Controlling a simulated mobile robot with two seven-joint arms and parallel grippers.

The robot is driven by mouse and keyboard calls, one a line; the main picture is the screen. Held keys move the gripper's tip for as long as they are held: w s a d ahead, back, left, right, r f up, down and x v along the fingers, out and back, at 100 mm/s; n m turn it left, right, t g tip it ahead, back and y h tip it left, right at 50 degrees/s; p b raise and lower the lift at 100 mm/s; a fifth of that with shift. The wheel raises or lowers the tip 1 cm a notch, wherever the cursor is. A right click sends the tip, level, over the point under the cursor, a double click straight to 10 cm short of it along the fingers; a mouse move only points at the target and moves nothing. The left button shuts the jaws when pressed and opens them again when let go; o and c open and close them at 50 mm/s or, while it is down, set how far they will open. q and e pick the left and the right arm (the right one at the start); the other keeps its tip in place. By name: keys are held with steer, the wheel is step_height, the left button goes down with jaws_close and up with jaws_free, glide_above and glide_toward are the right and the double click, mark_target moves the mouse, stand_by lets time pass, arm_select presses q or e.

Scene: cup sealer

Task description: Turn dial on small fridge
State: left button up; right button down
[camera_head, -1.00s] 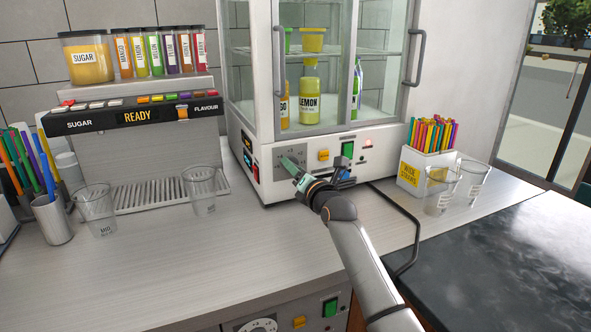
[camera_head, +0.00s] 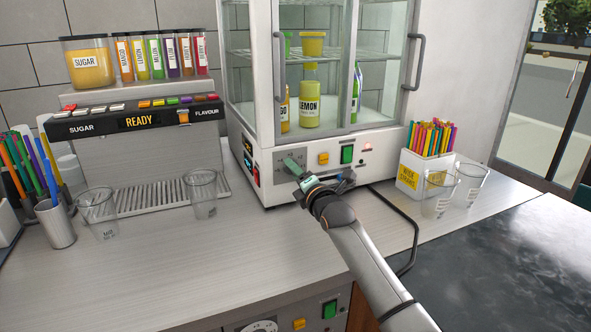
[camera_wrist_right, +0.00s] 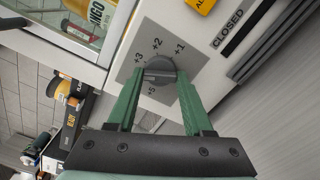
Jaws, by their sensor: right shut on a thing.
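The small fridge (camera_head: 400,128) is a white cabinet with glass doors, standing at the back of the counter. My right gripper (camera_head: 296,170) reaches the fridge's lower front panel. In the right wrist view its green fingers (camera_wrist_right: 155,88) are on both sides of the dial, shut on it. In the head view the gripper hides most of the dial. My left gripper is not in view.
A yellow button (camera_head: 323,158) and a green switch (camera_head: 347,153) sit right of the dial. A straw box (camera_head: 412,178) and clear cups (camera_head: 438,197) stand to the right. A drink dispenser (camera_head: 140,130) stands left. The counter front is clear.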

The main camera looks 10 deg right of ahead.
steer(key=m+p, duration=0.4)
steer(key=m, duration=2)
steer(key=shift+d+r+m, duration=0.1)
steer(key=shift+m, duration=0.3)
steer(key=shift+c, duration=1.5)
jaws_free()
steer(key=s+d, duration=0.2)
steer(key=s, duration=1)
steer(key=shift+s+d+p, duration=0.15)
steer(key=shift+d+p, duration=0.05)
steer(key=shift+p, duration=0.2)
